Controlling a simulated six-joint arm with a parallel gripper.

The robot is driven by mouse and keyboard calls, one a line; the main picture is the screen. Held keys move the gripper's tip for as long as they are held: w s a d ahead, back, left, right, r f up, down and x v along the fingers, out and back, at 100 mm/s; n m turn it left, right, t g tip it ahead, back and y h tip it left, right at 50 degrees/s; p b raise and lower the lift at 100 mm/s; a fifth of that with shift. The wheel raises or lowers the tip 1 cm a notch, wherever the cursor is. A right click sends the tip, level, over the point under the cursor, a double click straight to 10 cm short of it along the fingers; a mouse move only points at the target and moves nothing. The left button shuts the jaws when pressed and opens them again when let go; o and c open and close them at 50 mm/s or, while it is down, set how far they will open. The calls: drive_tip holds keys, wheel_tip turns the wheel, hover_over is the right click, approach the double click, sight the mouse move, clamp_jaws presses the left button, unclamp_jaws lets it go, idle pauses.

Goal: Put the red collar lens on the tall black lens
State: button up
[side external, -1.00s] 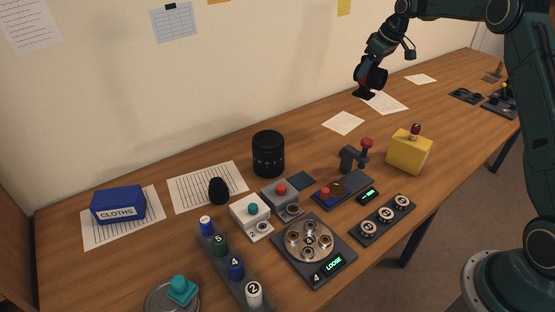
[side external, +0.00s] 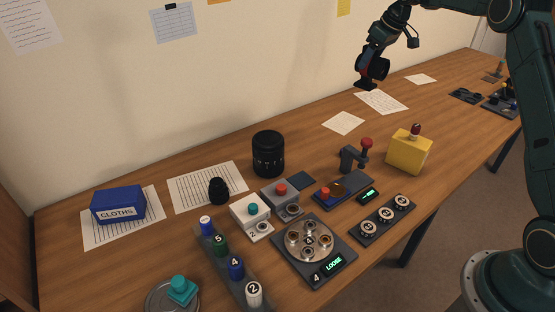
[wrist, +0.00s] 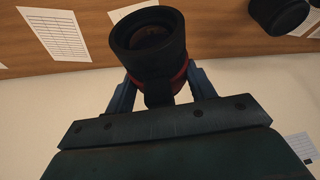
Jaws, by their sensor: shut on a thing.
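The red collar lens (wrist: 148,42) is a black cylinder with a red band, held between the two fingers of my gripper (wrist: 162,82) in the wrist view. Its open glass end faces up in that picture. In the side view my gripper (side external: 370,70) is shut on it, high above the back right of the table, tilted. The tall black lens (side external: 268,155) stands upright on the bare table near the wall, well left of and below my gripper. A black cylinder (wrist: 278,12) at the top right of the wrist view may be it.
A small black object (side external: 218,191) stands on lined paper left of the tall lens, beside a blue cloths box (side external: 118,205). Switch boxes (side external: 281,192), a round dish station (side external: 312,245) and a yellow block (side external: 409,152) lie in front. Free table surrounds the tall lens's back right.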

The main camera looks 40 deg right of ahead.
drive_tip(key=shift+w+a+r, duration=0.25)
drive_tip(key=shift+w+a, duration=0.1)
drive_tip(key=shift+a, duration=0.05)
drive_tip(key=w+a+r, duration=0.2)
drive_tip(key=w+a, duration=0.2)
drive_tip(key=a, duration=0.2)
drive_tip(key=shift+a+r, duration=0.3)
drive_tip(key=shift+r, duration=0.1)
drive_tip(key=shift+m, duration=0.5)
drive_tip(key=a+r, duration=0.1)
drive_tip(key=a, duration=0.1)
drive_tip(key=w+a+r, duration=0.1)
drive_tip(key=a, duration=0.2)
drive_tip(key=w+a+r, duration=0.1)
drive_tip(key=a, duration=0.2)
drive_tip(key=shift+w, duration=0.2)
drive_tip(key=shift+m+h, duration=0.4)
drive_tip(key=shift+m, duration=0.1)
drive_tip(key=shift+s+a+r, duration=0.2)
drive_tip(key=shift+a+r, duration=0.75)
drive_tip(key=shift+a, duration=2.1)
drive_tip(key=shift+s+a+r, duration=0.2)
drive_tip(key=shift+a+r, duration=0.75)
drive_tip(key=shift+a, duration=2.15)
drive_tip(key=shift+s+a+r, duration=0.2)
drive_tip(key=shift+a+r, duration=0.75)
drive_tip(key=shift+a, duration=2.1)
drive_tip(key=shift+f, duration=0.1)
wheel_tip(320, 180, down, 16)
drive_tip(key=shift+r, duration=0.25)
